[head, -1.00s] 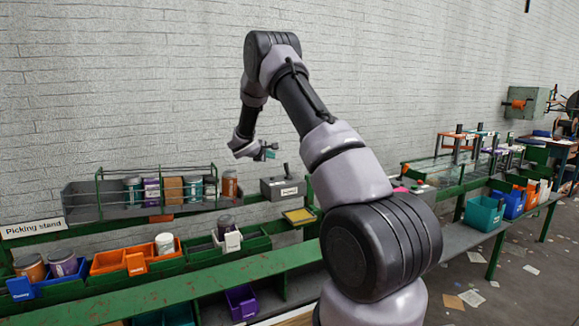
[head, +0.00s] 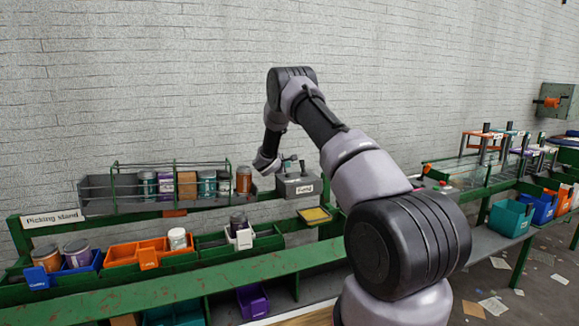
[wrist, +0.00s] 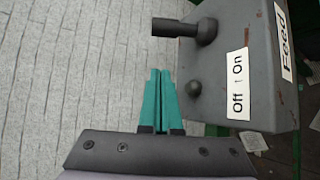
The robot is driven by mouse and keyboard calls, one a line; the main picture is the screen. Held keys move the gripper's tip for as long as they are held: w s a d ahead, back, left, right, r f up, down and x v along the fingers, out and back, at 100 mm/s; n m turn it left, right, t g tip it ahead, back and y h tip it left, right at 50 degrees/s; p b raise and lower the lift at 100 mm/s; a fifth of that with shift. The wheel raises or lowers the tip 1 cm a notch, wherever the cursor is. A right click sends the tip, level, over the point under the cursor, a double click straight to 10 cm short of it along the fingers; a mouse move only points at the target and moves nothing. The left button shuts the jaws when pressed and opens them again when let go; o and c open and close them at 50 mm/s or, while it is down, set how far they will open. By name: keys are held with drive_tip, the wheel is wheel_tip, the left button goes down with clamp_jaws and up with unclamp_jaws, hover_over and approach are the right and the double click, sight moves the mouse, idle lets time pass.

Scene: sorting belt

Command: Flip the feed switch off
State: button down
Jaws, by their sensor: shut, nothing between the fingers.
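The feed switch is a grey box (head: 298,187) with a dark lever (head: 302,168) on top, on the stand behind the green rail. In the wrist view the box (wrist: 245,20) carries a "Feed" label (wrist: 287,42) and an "Off ↑ On" label (wrist: 238,85). The thick lever (wrist: 190,28) sits toward the "On" end; a small round knob (wrist: 193,88) sits toward the "Off" end. My gripper (wrist: 158,72) has teal fingers, shut and empty. It is beside the box, with its tips apart from the lever. In the head view my gripper (head: 290,159) is just left of the lever.
A railed shelf of cans (head: 120,207) stands left of the box. A yellow-rimmed tray (head: 315,215) lies in front of it. Orange bins (head: 135,252) and a green rail (head: 200,274) are nearer. The brick wall rises behind.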

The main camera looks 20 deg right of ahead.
sight(303, 166)
drive_tip(key=x, duration=0.7)
drive_tip(key=shift+w+d+f, duration=0.2)
drive_tip(key=shift+w, duration=0.05)
drive_tip(key=shift+s+d+r, duration=0.1)
drive_tip(key=shift+s+r, duration=0.4)
drive_tip(key=shift+s, duration=0.25)
drive_tip(key=shift+s+d+r, duration=0.15)
drive_tip(key=shift+s+r, duration=0.05)
drive_tip(key=shift+s, duration=0.35)
drive_tip(key=shift+s+d+r, duration=0.15)
drive_tip(key=shift+s+r, duration=0.05)
drive_tip(key=shift+s, duration=0.3)
drive_tip(key=shift+a, duration=0.1)
